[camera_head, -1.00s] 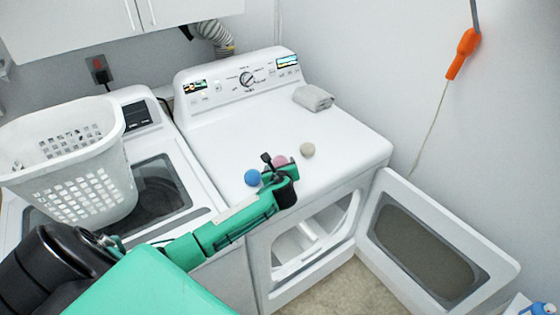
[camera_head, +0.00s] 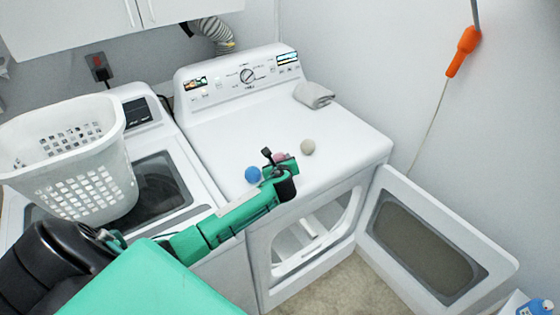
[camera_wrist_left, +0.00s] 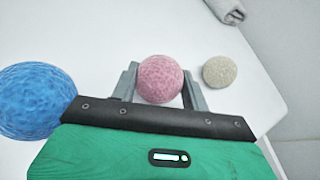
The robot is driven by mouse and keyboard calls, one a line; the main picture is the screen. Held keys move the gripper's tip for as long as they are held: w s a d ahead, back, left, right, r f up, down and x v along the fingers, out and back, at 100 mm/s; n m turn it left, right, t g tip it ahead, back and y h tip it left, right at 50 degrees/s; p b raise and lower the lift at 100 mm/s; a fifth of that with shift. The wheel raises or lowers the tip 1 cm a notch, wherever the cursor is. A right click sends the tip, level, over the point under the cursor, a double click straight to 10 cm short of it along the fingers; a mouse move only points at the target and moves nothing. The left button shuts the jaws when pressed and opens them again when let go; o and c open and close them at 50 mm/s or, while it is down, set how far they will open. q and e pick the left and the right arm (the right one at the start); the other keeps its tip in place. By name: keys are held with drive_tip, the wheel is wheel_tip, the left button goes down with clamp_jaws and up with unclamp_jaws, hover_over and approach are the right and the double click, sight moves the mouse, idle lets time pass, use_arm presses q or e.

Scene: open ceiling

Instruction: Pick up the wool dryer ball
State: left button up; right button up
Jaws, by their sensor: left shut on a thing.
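Three wool dryer balls are on the white dryer top (camera_head: 222,137): a blue one (camera_head: 252,174), a pink one (camera_head: 279,158) and a beige one (camera_head: 307,147). My left gripper (camera_head: 279,160) is at the pink ball, near the dryer's front edge. In the left wrist view the pink ball (camera_wrist_left: 160,79) sits between the two grey fingers (camera_wrist_left: 159,84), and they are shut on it. The blue ball (camera_wrist_left: 32,100) is left of the gripper and the beige ball (camera_wrist_left: 220,72) is right of it. My right gripper is not in view.
A folded grey cloth (camera_head: 314,94) lies at the dryer's back right. The dryer door (camera_head: 400,178) hangs open at the front right. A white laundry basket (camera_head: 75,150) stands on the washer to the left. The middle of the dryer top is clear.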

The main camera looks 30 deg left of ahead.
sight(280, 157)
use_arm(q)
wheel_tip(280, 157, up, 20)
drive_tip(key=b, duration=0.3)
drive_tip(key=s+d+f+m+t+h, duration=0.1)
drive_tip(key=s+d+f+m+h, duration=0.2)
drive_tip(key=s+d, duration=0.7)
drive_tip(key=s+d+f+m+t+h, duration=0.1)
drive_tip(key=s+d+f+m+h, duration=0.3)
drive_tip(key=s+d+f, duration=0.4)
drive_tip(key=s+d+h, duration=0.1)
drive_tip(key=s+d, duration=0.2)
drive_tip(key=s, duration=0.2)
drive_tip(key=shift+d+f+t, duration=0.15)
drive_tip(key=shift+f+t, duration=0.05)
drive_tip(key=shift+t, duration=0.1)
